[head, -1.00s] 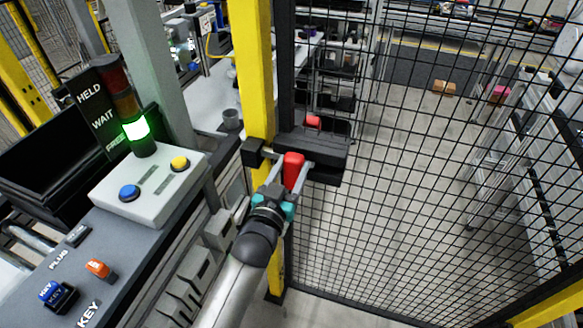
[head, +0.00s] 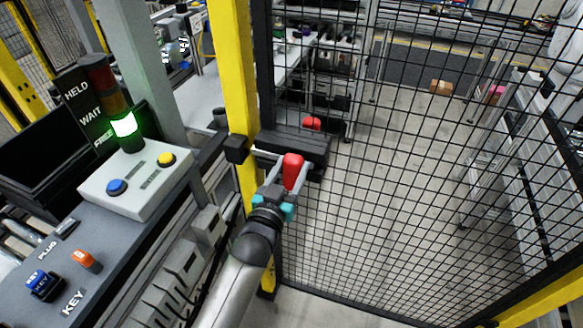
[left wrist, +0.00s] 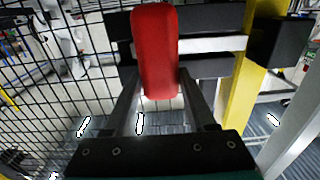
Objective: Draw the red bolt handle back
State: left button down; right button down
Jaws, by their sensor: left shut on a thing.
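The red bolt handle (head: 293,168) stands out from the black bolt housing (head: 305,147) on the mesh gate. My left gripper (head: 288,178) is shut on the handle, one finger on each side. In the left wrist view the red handle (left wrist: 155,50) sits between the fingers (left wrist: 160,88). A silver bolt bar (left wrist: 215,44) runs from the housing toward the black keeper (left wrist: 280,38) on the yellow post. The keeper (head: 236,149) also shows in the head view. I cannot tell whether the bar's tip is inside it. My right gripper is not in view.
The yellow post (head: 236,80) stands left of the mesh gate (head: 430,180). A grey console (head: 135,180) with blue and yellow buttons is at left. Its stack light (head: 124,125) glows green by FREE. A second red piece (head: 312,123) shows behind the housing.

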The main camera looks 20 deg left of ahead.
pick_arm(q)
jog(key=shift+d, duration=0.25)
jog(key=c, duration=0.5)
grip_release()
jog(key=shift+c, duration=0.2)
jog(key=shift+o, duration=0.7)
jog(key=shift+d, duration=0.1)
jog(key=shift+o, duration=0.9)
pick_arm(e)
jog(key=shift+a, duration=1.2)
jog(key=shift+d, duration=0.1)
pick_arm(q)
jog(key=shift+s, duration=0.3)
jog(key=s, duration=1.4)
jog(key=shift+s+a+b, duration=0.25)
jog(key=shift+a+b, duration=0.15)
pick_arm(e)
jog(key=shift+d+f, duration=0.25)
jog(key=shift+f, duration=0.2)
pick_arm(q)
jog(key=shift+f, duration=0.1)
